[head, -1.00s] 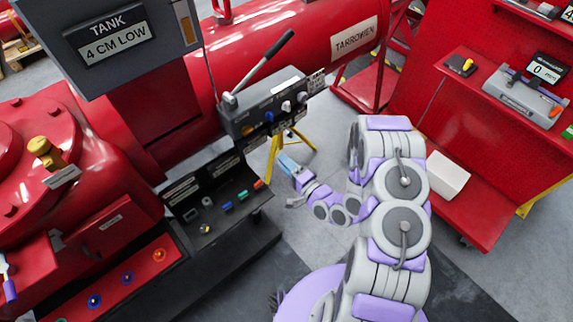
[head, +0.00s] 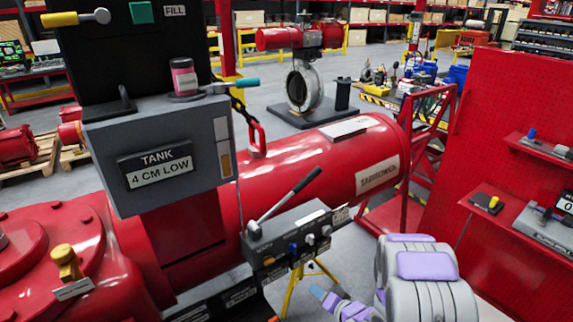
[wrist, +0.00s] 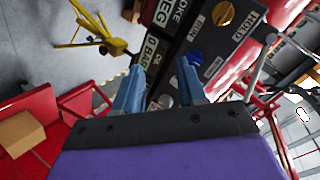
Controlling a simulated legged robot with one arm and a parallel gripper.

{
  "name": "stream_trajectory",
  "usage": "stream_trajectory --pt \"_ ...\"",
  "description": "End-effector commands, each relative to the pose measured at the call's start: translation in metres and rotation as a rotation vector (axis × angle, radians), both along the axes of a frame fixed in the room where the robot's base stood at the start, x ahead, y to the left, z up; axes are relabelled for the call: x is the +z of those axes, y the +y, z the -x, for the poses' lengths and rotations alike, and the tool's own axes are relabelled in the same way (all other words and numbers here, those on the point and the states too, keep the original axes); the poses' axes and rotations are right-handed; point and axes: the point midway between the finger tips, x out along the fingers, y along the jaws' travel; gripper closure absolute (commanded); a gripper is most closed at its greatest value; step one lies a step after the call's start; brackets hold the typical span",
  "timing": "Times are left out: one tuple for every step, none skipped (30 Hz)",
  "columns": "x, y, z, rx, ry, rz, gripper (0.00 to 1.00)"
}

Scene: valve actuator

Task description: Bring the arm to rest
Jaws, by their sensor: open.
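My gripper shows in the wrist view (wrist: 160,88) with its two blue fingers apart and nothing between them. In the head view my arm is folded at the lower right, and the blue tip of my gripper (head: 322,296) shows low, just right of the yellow tripod. The grey control box (head: 290,237) with a long lever stands in front of the red cylinder, up and left of my gripper. In the wrist view the dark labelled panel (wrist: 205,40) lies beyond the fingers. I cannot tell the exact gap to it.
The yellow tripod (head: 291,290) stands close to my gripper. A red cylinder (head: 320,165) and the grey tank gauge box (head: 165,150) fill the left and middle. A red pegboard with shelves (head: 515,110) stands at the right.

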Motion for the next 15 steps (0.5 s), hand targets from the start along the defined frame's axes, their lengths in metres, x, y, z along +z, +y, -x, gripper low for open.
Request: stream_trajectory --pt "0.007 -0.009 -0.004 0.002 0.008 0.078 0.60" --pt "0.010 -0.014 -0.006 0.003 0.018 0.123 0.60" --pt "0.014 -0.023 -0.006 0.002 0.035 0.185 0.60" --pt "0.017 -0.028 -0.006 0.000 0.048 0.226 0.60" --pt "0.021 -0.035 -0.006 -0.002 0.061 0.269 0.60" --pt "0.026 -0.042 -0.005 -0.004 0.080 0.324 0.60" --pt "0.031 -0.048 -0.003 -0.008 0.094 0.361 0.60" --pt "0.036 -0.054 -0.002 -0.010 0.110 0.400 0.60" --pt "0.042 -0.062 0.001 -0.014 0.130 0.448 0.60" --pt "0.047 -0.067 0.004 -0.016 0.148 0.481 0.60" --pt "0.053 -0.072 0.007 -0.020 0.165 0.515 0.60" --pt "0.061 -0.079 0.011 -0.023 0.188 0.555 0.60" --pt "0.066 -0.084 0.016 -0.026 0.210 0.585 0.60" --pt "0.072 -0.088 0.020 -0.029 0.226 0.612 0.60" --pt "0.080 -0.093 0.027 -0.031 0.254 0.647 0.60"
